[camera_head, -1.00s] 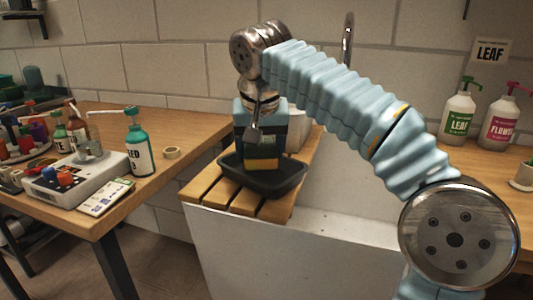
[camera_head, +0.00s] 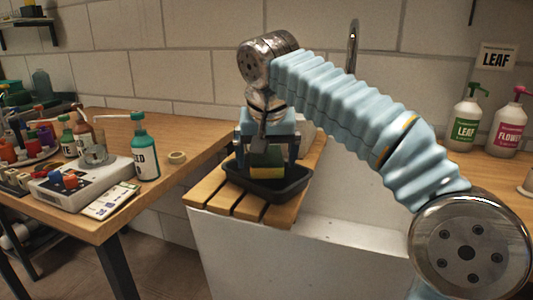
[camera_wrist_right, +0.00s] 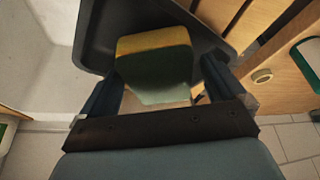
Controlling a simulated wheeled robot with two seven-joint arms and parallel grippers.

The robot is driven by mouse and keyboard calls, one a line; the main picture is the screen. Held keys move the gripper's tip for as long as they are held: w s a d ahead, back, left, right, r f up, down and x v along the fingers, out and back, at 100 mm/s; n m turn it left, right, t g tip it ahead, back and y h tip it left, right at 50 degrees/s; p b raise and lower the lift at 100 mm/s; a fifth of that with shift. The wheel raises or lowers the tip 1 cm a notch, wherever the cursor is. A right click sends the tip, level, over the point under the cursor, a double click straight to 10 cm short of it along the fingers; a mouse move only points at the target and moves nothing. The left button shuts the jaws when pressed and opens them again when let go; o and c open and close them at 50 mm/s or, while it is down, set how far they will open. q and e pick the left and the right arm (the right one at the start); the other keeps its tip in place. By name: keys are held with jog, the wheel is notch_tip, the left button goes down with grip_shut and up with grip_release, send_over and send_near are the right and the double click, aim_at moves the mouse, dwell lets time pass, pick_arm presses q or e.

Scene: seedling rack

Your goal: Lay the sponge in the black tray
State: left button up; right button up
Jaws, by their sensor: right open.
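The yellow and green sponge (camera_head: 267,172) is within the outline of the black tray (camera_head: 267,189). In the right wrist view the sponge (camera_wrist_right: 155,55) lies over the floor of the tray (camera_wrist_right: 92,45), between my fingers. My right gripper (camera_head: 268,156) points down over the tray. It is open, with a finger on each side of the sponge and visible gaps in the right wrist view (camera_wrist_right: 160,76). Whether the sponge rests fully flat is hard to tell. My left gripper is not in view.
The tray stands on a slatted wooden board (camera_head: 222,199) across the white sink (camera_head: 300,250). A wooden bench (camera_head: 95,220) at left holds a green bottle (camera_head: 145,158), a tape roll (camera_head: 177,157) and a white device (camera_head: 75,180). Pump bottles (camera_head: 465,122) stand at right.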

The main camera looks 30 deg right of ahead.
aim_at(266, 161)
jog(key=shift+r, duration=0.3)
jog(key=p+v, duration=0.2)
jog(key=v, duration=0.5)
jog(key=shift+w+p, duration=0.15)
jog(key=shift+p, duration=0.2)
jog(key=shift+v, duration=2.65)
jog(key=shift+f, duration=0.1)
